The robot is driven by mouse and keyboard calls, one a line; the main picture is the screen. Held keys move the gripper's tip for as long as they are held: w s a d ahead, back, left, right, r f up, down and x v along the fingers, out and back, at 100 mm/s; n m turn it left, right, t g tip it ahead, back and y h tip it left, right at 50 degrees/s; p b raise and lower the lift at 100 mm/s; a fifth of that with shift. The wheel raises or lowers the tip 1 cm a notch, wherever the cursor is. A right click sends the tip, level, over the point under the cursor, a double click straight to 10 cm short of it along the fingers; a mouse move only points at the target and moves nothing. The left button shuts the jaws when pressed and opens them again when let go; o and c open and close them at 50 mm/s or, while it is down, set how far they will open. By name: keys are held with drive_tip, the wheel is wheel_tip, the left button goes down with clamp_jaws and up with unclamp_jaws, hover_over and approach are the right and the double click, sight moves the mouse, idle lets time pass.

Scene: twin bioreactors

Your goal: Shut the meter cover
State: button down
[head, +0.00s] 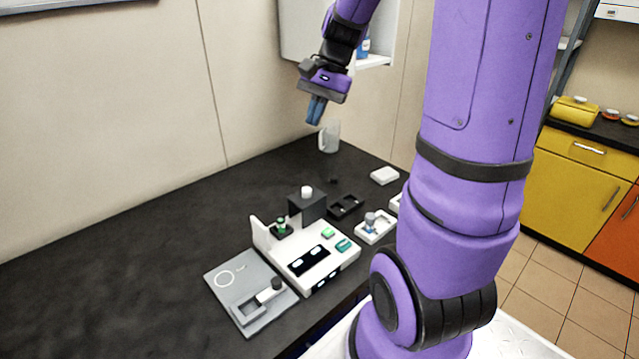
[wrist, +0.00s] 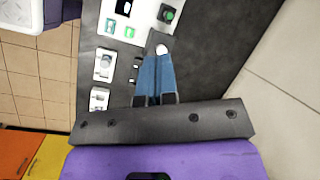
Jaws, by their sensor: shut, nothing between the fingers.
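The meter (head: 318,262) is a white box with dark display panels and green buttons, standing on the dark bench. A white plate (head: 260,233) stands upright at its left end; it looks like the raised cover, though I cannot tell for sure. A small green-topped part (head: 281,226) sits beside this plate. My gripper (head: 316,112) is shut and empty, well above the back of the bench and apart from the meter. In the wrist view its blue fingers (wrist: 154,75) are together, and part of the meter (wrist: 125,14) shows at the top.
A dark block with a white knob (head: 307,205) stands behind the meter. A grey plate (head: 240,282) lies at its left. A clear beaker (head: 329,137), a black tray (head: 346,206) and small white trays (head: 376,228) are behind and right. The bench's left side is clear.

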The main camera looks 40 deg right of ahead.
drive_tip(key=w+d+f+m+y, duration=0.3)
drive_tip(key=d+f+m, duration=0.2)
drive_tip(key=d+f, duration=0.35)
drive_tip(key=m+t+y, duration=0.1)
drive_tip(key=m+t, duration=0.1)
drive_tip(key=m, duration=0.3)
approach(318, 193)
drive_tip(key=x, duration=0.4)
drive_tip(key=shift+d+f, duration=0.1)
drive_tip(key=shift+f, duration=0.3)
drive_tip(key=a, duration=0.3)
drive_tip(key=shift+w, duration=0.35)
drive_tip(key=shift+w+a, duration=0.15)
drive_tip(key=shift+a, duration=0.25)
drive_tip(key=shift+a, duration=0.3)
drive_tip(key=a, duration=1)
drive_tip(key=shift+a, duration=0.4)
